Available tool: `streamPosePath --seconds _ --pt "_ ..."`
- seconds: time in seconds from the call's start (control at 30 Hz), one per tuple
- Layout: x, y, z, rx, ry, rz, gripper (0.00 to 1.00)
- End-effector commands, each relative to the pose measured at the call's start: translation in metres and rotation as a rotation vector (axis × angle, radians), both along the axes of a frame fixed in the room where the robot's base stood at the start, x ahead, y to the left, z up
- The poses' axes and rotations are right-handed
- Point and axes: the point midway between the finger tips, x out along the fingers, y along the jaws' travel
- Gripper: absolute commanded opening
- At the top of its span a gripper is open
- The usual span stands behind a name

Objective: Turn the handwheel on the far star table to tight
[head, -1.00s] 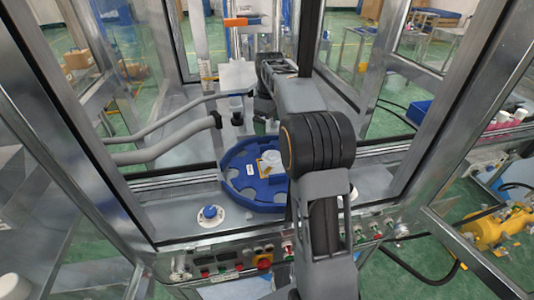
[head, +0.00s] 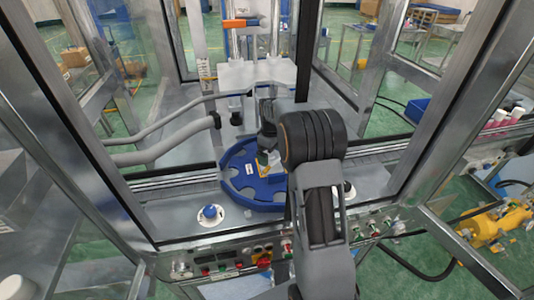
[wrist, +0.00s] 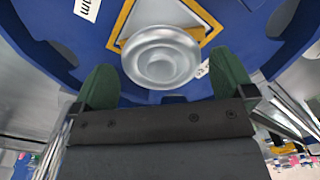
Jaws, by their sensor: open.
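The blue star table (head: 240,183) sits inside the machine frame, with notches around its rim. In the wrist view its blue surface (wrist: 40,35) fills the top. A silver round handwheel (wrist: 160,58) stands over a yellow-edged diamond plate (wrist: 205,22) on the table. My gripper (wrist: 166,78) is open, its two green fingers either side of the handwheel's near edge, with gaps on both sides. In the head view my gripper (head: 266,150) is over the table's middle, and the handwheel is mostly hidden by it. I cannot tell its tightness.
A blue knob on a white disc (head: 210,213) stands left of the table. Grey hoses (head: 165,150) come in from the left. A white plate (head: 255,75) is behind my gripper. Metal frame posts flank both sides, and a button panel (head: 240,262) runs along the front.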

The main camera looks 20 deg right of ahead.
Motion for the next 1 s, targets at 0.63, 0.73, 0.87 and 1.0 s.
streamPosePath --seconds 0.63,0.73,0.87,1.0 --pt "0.000 0.000 -0.001 0.000 0.000 0.001 0.67" --pt "0.000 0.000 -0.001 -0.001 -0.001 0.001 0.58" --pt "0.000 0.010 -0.002 0.002 0.001 0.000 0.55" --pt "0.000 0.005 -0.002 0.002 0.001 -0.025 0.55"
